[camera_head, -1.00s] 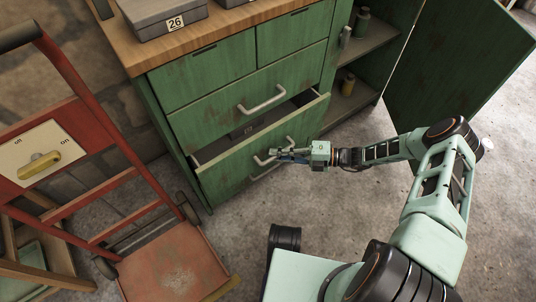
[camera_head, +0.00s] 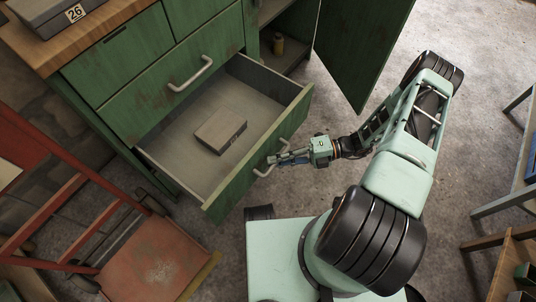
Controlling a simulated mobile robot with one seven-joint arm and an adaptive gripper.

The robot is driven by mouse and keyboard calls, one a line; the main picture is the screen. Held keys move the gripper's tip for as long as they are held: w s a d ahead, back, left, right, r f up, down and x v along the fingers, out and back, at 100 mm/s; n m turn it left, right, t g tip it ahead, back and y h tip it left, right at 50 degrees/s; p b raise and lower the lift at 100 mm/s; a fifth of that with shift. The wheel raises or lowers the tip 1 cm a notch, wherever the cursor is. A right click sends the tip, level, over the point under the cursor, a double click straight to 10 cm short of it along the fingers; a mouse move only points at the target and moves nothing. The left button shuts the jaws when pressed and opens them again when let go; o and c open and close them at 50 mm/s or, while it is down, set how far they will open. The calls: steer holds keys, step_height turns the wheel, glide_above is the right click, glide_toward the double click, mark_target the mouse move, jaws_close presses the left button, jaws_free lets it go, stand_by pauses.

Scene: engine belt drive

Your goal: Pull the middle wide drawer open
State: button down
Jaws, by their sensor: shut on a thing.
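The middle wide drawer (camera_head: 184,184) of the green cabinet stands well open, with its grey inside showing. A small grey-brown box (camera_head: 220,130) lies in it. My gripper (camera_head: 284,157) is at the drawer's front and shut on its pale bar handle (camera_head: 266,164). The fingers hide part of the handle. The wide drawer above (camera_head: 170,85) is shut, with its own pale handle (camera_head: 191,75).
A red hand truck (camera_head: 150,250) stands at the left, close to the drawer's left side. The cabinet door (camera_head: 362,50) hangs open at the upper right. A wooden stand (camera_head: 500,270) and a bench (camera_head: 525,180) are at the right edge. Bare floor lies between.

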steer(key=shift+s+d, duration=0.55)
steer(key=shift+d, duration=0.2)
steer(key=c, duration=2)
jaws_free()
steer(key=shift+o, duration=0.2)
steer(key=w+d+r, duration=0.1)
steer(key=d, duration=1)
steer(key=shift+d+r, duration=0.35)
steer(key=shift+d, duration=0.05)
